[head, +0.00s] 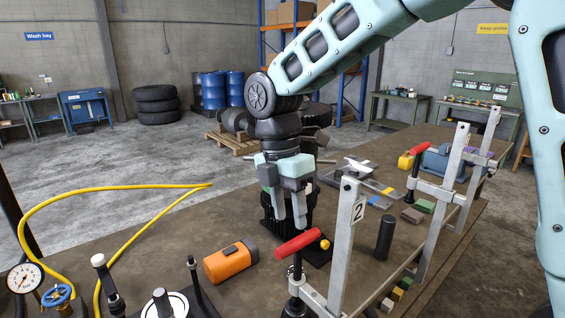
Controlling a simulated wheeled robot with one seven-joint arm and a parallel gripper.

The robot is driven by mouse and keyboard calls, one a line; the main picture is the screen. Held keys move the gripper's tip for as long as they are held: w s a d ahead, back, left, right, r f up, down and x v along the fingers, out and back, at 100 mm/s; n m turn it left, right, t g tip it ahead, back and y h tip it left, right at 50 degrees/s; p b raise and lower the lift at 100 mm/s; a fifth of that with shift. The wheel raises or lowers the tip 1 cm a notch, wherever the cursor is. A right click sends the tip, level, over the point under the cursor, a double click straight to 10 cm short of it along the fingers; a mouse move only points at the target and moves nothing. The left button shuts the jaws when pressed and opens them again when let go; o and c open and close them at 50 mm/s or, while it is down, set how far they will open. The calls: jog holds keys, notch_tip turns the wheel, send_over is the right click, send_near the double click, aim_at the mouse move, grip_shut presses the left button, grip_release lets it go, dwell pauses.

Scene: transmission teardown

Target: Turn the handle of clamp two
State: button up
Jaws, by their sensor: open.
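Clamp two (345,240) is a grey metal upright with a white "2" plate, standing at the front middle of the bench. Its red handle (297,243) sticks out to the left of the upright, with a yellow knob at its right end. My gripper (290,222) points down with its two grey fingers apart and nothing visible between them. In the picture the fingers are just above and behind the red handle; I cannot tell the exact depth gap. A black ribbed part (268,207) stands behind the fingers and is partly hidden by them.
Another clamp with a red handle (419,148) stands farther right. An orange block-like tool (230,262) lies left of clamp two, and a black cylinder (384,238) stands to its right. A yellow hose (110,192), a gauge (24,278) and upright rods occupy the front left.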

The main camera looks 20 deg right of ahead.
notch_tip(320, 180, up, 12)
jog(key=w+b, duration=0.1)
jog(key=w, duration=0.1)
jog(key=shift+a+b, duration=0.4)
jog(key=shift+w+f, duration=0.1)
jog(key=shift+f, duration=0.05)
jog(key=s+a+f+m+t+b, duration=0.1)
jog(key=s+a+f+m+b, duration=0.1)
jog(key=s+f+m, duration=0.5)
jog(key=s+a+f+m+t+y+b, duration=0.1)
jog(key=s+f+m+b, duration=0.4)
jog(key=s+f, duration=1)
notch_tip(320, 180, down, 4)
jog(key=shift+s+a+f+m, duration=0.1)
jog(key=shift+s+a+m, duration=0.4)
jog(key=shift+m, duration=0.5)
